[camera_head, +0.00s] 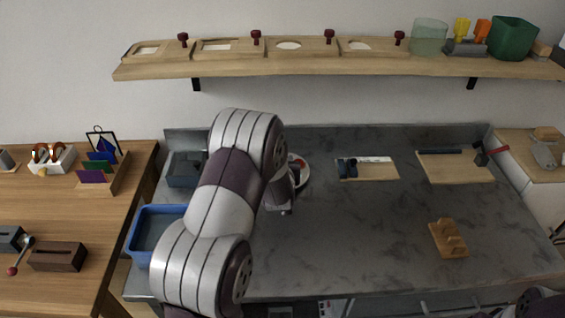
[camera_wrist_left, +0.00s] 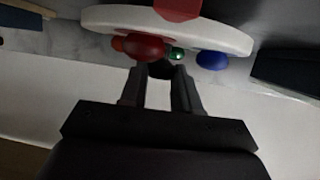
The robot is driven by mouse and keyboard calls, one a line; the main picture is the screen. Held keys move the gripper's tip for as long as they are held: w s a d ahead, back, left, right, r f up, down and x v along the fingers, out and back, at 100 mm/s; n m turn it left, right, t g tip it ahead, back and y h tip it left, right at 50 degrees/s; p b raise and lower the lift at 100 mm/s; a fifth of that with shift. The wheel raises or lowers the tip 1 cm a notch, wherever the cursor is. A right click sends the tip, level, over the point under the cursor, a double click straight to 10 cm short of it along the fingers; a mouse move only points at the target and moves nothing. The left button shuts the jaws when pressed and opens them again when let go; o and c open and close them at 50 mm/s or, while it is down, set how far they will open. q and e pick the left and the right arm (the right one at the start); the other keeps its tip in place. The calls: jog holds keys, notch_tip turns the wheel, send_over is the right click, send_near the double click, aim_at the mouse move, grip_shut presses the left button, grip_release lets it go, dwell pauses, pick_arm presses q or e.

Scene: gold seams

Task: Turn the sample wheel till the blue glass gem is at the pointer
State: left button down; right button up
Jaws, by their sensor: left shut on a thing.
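The white sample wheel (camera_wrist_left: 215,32) fills the top of the left wrist view, seen nearly edge-on. The blue glass gem (camera_wrist_left: 212,60) is on its right part, a green gem (camera_wrist_left: 176,54) near the middle and a large red gem (camera_wrist_left: 143,46) left of that. A red shape (camera_wrist_left: 178,8) over the wheel's middle may be the pointer. My left gripper (camera_wrist_left: 160,76) is shut on a small dark knob (camera_wrist_left: 160,67) at the wheel's near edge. In the head view my left arm hides most of the wheel (camera_head: 303,172). My right gripper is out of view.
A blue bin (camera_head: 146,235) and a grey box (camera_head: 183,170) stand left of my arm. Boards with tools (camera_head: 368,170) and a wooden block (camera_head: 448,238) are to the right. The worktop's middle is clear. A shelf (camera_head: 300,65) hangs above.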

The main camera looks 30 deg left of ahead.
pick_arm(q)
jog(key=shift+w+d+r+n+g+y+p, duration=0.1)
jog(key=shift+d+n+g+y+p, duration=0.1)
jog(key=shift+n+g+y+p, duration=0.8)
jog(key=shift+w+d+n+g+y+p, duration=0.1)
jog(key=shift+n+g+y+p, duration=0.55)
jog(key=shift+n+y, duration=0.25)
jog(key=shift+w+d+n+g+y+p, duration=0.1)
jog(key=shift+n+g+y+p, duration=0.55)
jog(key=shift+n, duration=0.35)
jog(key=shift+w+n+g+y+p, duration=0.1)
jog(key=shift+n+g+y+p, duration=0.5)
jog(key=shift+n+g, duration=0.5)
jog(key=shift+w+n+g+y, duration=0.15)
jog(key=shift+n+g+y, duration=0.2)
jog(key=shift+n+g, duration=0.7)
jog(key=shift+w+n+g+b, duration=0.1)
jog(key=shift+n+g+b, duration=0.5)
jog(key=shift+n+g, duration=0.45)
jog(key=shift+n+g+y, duration=0.3)
jog(key=shift+n+g, duration=0.1)
jog(key=shift+g, duration=0.3)
jog(key=c, duration=0.9)
grip_release()
jog(key=shift+o, duration=0.2)
